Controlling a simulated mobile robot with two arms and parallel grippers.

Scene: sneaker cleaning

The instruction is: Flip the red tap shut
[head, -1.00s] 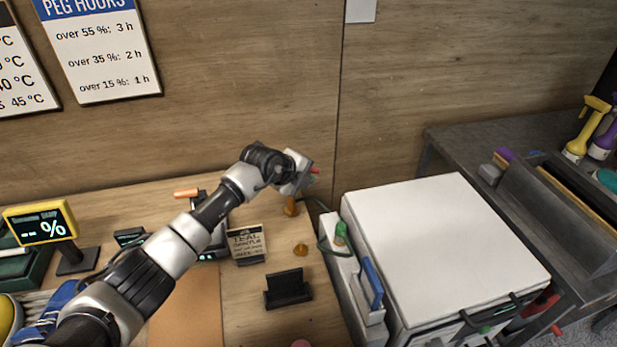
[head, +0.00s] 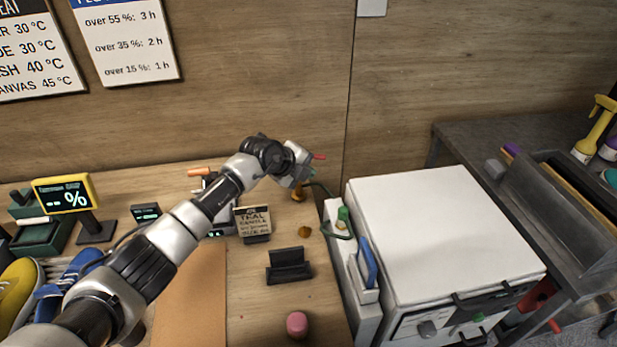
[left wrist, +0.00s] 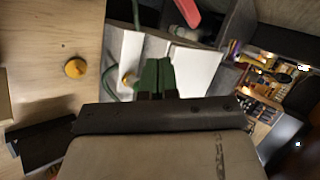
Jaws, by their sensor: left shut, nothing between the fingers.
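The red tap lever (head: 319,156) sticks out just to the right of my left gripper (head: 303,175), near the back wall. Most of the tap is hidden behind the gripper. In the left wrist view the red lever (left wrist: 184,10) is large and close, at the top edge, beyond and a little right of my left fingertips (left wrist: 155,66). The left fingers are shut with nothing between them. I cannot tell whether they touch the lever. My right gripper is not in view.
An amber knob (head: 304,231), a small sign (head: 253,221) and a black stand (head: 289,265) are on the wooden bench (head: 255,300).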

